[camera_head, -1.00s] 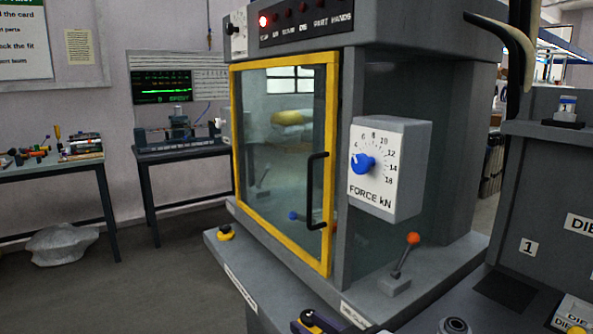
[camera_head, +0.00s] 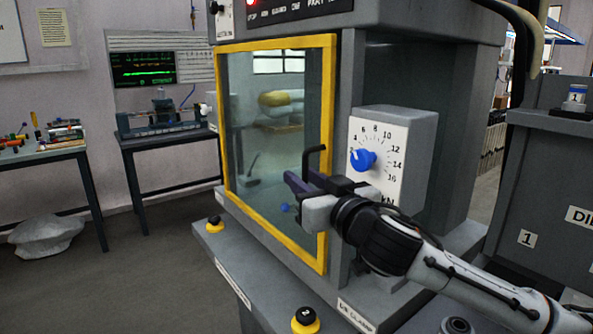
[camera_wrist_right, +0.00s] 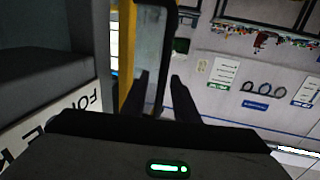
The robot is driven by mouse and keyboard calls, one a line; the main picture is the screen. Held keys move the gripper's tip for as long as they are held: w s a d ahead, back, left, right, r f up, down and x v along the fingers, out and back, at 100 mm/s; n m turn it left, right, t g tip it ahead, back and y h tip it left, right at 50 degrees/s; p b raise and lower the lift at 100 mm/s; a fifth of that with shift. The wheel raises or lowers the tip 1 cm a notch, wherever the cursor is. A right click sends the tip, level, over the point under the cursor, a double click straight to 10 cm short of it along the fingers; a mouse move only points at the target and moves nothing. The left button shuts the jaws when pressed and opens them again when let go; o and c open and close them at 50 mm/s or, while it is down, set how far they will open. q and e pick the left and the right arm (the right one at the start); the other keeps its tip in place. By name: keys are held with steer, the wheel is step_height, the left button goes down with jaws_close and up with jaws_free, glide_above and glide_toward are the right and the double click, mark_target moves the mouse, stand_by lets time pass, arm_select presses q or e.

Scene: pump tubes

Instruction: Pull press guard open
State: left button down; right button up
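The press guard is a clear panel in a yellow frame (camera_head: 276,42) on the front of the grey press. It looks shut against the press. Its black handle (camera_head: 308,151) is on the right side; its lower part is hidden behind my right gripper. My right gripper (camera_head: 301,181) is at the handle with its fingers apart. In the right wrist view, the handle bar (camera_wrist_right: 170,50) runs down between the two fingers (camera_wrist_right: 160,88), with a gap showing beside it. I cannot tell whether a finger touches it. My left gripper is not in view.
The white force dial box (camera_head: 378,140) sticks out right of the handle, close behind my right gripper. Yellow-based black buttons (camera_head: 305,320) sit on the press's front ledge. A grey die cabinet (camera_head: 545,190) stands at right. Open floor (camera_head: 150,285) lies left of the press.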

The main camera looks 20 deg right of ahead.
mark_target(297, 174)
steer(key=w, duration=0.3)
steer(key=shift+w+a, duration=0.15)
steer(key=shift+a, duration=0.1)
jaws_close()
